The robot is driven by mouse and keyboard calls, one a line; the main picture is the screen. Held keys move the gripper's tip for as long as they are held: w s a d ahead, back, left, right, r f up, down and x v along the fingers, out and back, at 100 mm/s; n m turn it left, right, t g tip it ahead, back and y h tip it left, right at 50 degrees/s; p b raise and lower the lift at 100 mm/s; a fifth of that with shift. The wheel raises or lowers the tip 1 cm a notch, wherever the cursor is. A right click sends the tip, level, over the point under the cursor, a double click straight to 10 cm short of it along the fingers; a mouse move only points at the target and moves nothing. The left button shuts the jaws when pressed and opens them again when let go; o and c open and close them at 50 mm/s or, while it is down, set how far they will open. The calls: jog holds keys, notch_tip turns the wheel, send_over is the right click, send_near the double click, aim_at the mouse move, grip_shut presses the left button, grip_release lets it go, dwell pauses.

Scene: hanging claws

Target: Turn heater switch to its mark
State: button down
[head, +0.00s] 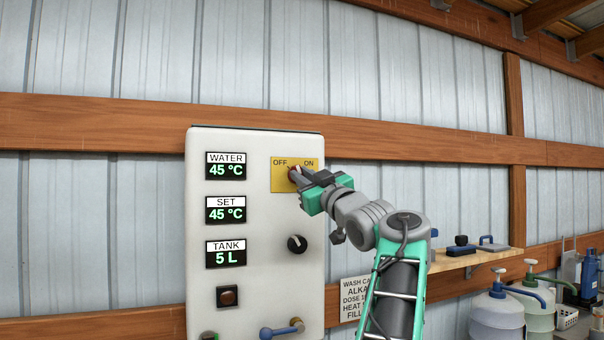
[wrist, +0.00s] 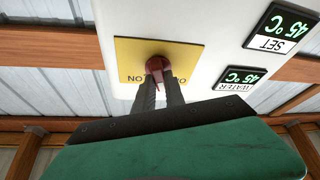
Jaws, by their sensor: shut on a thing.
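The heater switch is a red knob (head: 293,172) on a yellow plate (head: 281,184) marked OFF at left and ON at right. The plate is on the upper right of the white panel (head: 261,230). My gripper (head: 298,177) reaches it from the right and is shut on the knob. In the wrist view, which is upside down, the red knob (wrist: 155,65) sits between my two dark fingertips (wrist: 159,84) against the plate (wrist: 130,52). The fingers hide part of the knob and the lettering, and I cannot tell where it points.
Displays read WATER 45 °C (head: 225,166), SET 45 °C (head: 225,210) and TANK 5 L (head: 225,254). Below the plate are a black dial (head: 297,244) and a blue-handled lever (head: 282,329). A wooden shelf (head: 470,259) and pump bottles (head: 497,317) stand to the right.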

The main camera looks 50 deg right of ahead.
jog(key=n+y+p, duration=0.1)
jog(key=n, duration=0.1)
jog(key=n+y+p, duration=0.1)
jog(key=n, duration=0.1)
jog(key=n+y+p, duration=0.1)
jog(key=n, duration=0.1)
jog(key=shift+r+n, duration=0.25)
jog(key=shift+n, duration=0.05)
jog(key=c, duration=1.4)
grip_release()
jog(key=shift+f, duration=0.15)
jog(key=b+v, duration=0.3)
jog(key=v, duration=0.4)
jog(key=shift+s, duration=0.35)
